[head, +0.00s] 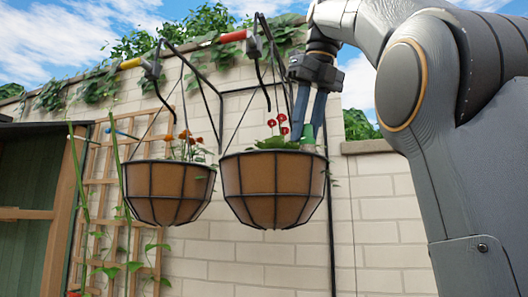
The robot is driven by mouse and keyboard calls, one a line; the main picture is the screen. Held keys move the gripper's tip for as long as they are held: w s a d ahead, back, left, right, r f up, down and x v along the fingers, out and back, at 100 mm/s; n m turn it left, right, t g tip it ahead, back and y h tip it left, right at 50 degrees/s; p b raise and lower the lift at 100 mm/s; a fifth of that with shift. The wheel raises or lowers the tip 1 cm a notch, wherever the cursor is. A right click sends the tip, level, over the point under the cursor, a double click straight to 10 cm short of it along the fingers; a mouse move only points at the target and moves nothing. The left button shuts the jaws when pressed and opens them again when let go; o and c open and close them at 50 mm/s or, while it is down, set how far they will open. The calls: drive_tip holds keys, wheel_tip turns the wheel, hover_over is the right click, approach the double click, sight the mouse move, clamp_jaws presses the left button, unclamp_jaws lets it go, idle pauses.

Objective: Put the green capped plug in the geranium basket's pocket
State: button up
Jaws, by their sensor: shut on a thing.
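The geranium basket (272,185), with red flowers and green leaves, is the right of two hanging baskets in the head view. My gripper (308,128) points down from above, its blue fingers at the right part of this basket's rim. Its jaws are shut on the green capped plug (308,134), a small green shape showing between the fingers. The plug's lower part and the pocket are hidden behind the rim, so I cannot tell whether the plug is seated.
A second basket (168,192) with orange flowers hangs close on the left. Thin hangers and dark brackets rise above both baskets. A pale brick wall (390,220) stands behind, with a wooden trellis (92,190) and a green shed (25,195) at the left.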

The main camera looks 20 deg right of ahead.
drive_tip(key=w+a, duration=0.1)
drive_tip(key=a, duration=0.1)
drive_tip(key=w+a+f, duration=0.1)
drive_tip(key=w+a, duration=0.1)
drive_tip(key=a, duration=0.1)
drive_tip(key=w+a, duration=0.2)
drive_tip(key=shift+w+a+f+p, duration=0.15)
drive_tip(key=shift+a+f+p, duration=0.15)
drive_tip(key=shift+a+f, duration=0.1)
drive_tip(key=shift+w+f, duration=0.1)
drive_tip(key=shift+f, duration=0.75)
drive_tip(key=shift+f, duration=0.15)
drive_tip(key=o, duration=1.1)
drive_tip(key=shift+o, duration=0.2)
drive_tip(key=shift+d, duration=0.1)
